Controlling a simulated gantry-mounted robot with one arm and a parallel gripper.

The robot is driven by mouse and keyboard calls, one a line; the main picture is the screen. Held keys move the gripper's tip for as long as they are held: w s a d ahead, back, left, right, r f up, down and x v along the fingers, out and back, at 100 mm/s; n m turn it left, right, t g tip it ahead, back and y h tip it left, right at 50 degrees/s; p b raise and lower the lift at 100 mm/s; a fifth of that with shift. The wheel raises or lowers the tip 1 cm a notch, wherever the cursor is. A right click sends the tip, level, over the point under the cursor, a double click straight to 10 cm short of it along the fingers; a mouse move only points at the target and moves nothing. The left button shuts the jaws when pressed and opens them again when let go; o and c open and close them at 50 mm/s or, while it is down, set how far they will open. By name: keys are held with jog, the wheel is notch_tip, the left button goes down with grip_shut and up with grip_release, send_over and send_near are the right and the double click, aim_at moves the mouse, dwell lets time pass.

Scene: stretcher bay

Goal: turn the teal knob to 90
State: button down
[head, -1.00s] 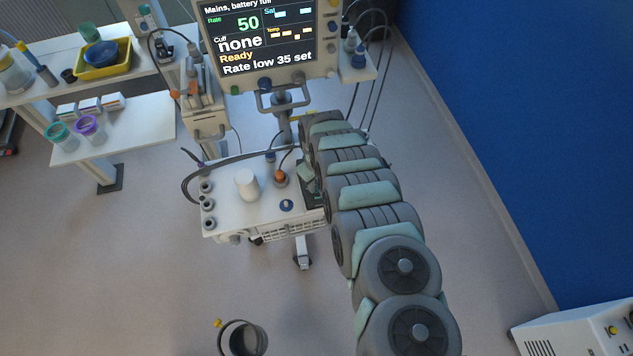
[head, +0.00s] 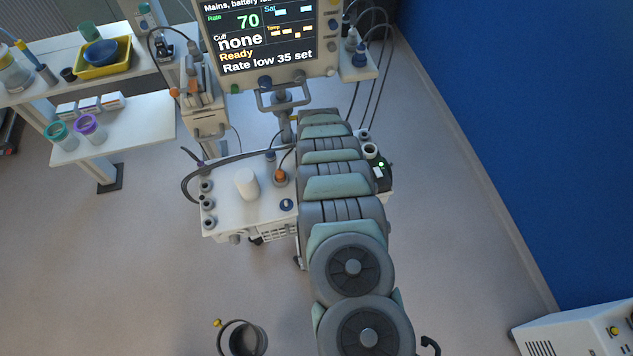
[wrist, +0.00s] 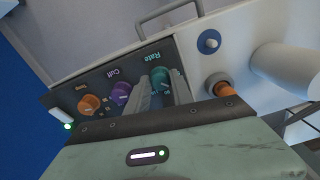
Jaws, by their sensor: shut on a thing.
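The teal knob (wrist: 161,76) sits on a dark panel under the label "Rate" in the wrist view. My gripper (wrist: 160,90) has one finger on each side of the knob and is shut on it. In the head view my arm hides the knob and my gripper. The monitor (head: 262,35) shows Rate 70, with "Ready" and "Rate low 35 set" below.
A purple knob (wrist: 121,93) labelled "Cuff" and an orange knob (wrist: 89,104) share the panel. A white cylinder (head: 247,184) and a blue knob (head: 287,204) stand on the cart top (head: 228,213). A bucket (head: 246,340) is on the floor.

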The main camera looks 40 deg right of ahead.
jog(key=m+b, duration=0.2)
jog(key=m, duration=0.3)
jog(key=shift+w+a+f, duration=0.1)
jog(key=shift+m+b, duration=0.6)
jog(key=shift+m, duration=1.3)
jog(key=c, duration=1.1)
grip_release()
jog(key=shift+r, duration=5.45)
